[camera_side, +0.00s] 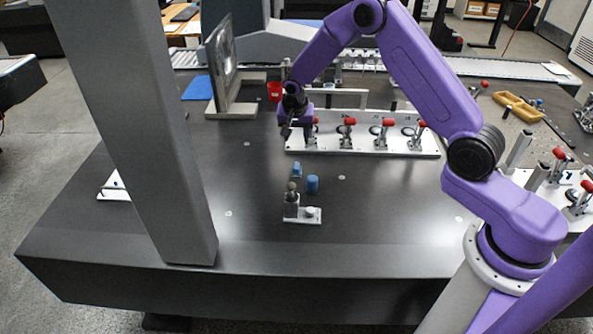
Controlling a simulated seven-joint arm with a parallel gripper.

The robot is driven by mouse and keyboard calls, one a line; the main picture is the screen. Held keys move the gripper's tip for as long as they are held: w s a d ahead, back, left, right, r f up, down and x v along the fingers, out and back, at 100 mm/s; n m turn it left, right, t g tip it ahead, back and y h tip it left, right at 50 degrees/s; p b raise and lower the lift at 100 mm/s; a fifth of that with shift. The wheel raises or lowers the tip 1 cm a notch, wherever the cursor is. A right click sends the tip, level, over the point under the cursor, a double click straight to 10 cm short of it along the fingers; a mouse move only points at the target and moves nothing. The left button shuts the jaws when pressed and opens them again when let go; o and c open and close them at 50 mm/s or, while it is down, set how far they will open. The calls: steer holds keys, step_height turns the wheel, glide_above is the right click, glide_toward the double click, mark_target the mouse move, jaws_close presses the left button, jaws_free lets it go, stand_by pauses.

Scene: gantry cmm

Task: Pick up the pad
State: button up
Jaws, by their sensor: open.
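I cannot tell for sure which thing is the pad. A flat blue sheet (196,88) lies at the back left of the dark table, beside an upright metal plate. A small blue block (297,169) and a short blue cylinder (312,185) stand near the table's middle. My gripper (297,133) points down above the table, behind the small blue block in the picture and at the left end of a white fixture plate. It is open, and I see nothing held in it. Its fingertips are small and dark here.
The white fixture plate (360,146) carries several red-tipped clamps. A small stand (291,205) on a white base is in front of the blue cylinder. A thick grey column (135,130) rises at the left. A red cup (274,92) stands behind. The table's front is clear.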

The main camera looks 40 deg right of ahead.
glide_above(297, 165)
steer(key=s+a, duration=0.2)
step_height(297, 165, down, 10)
steer(key=shift+w+x, duration=0.1)
steer(key=shift+x, duration=1.4)
steer(key=shift+w+x, duration=0.15)
steer(key=shift+x, duration=1.3)
steer(key=shift+d+r, duration=0.1)
steer(key=shift+d, duration=0.05)
jaws_close()
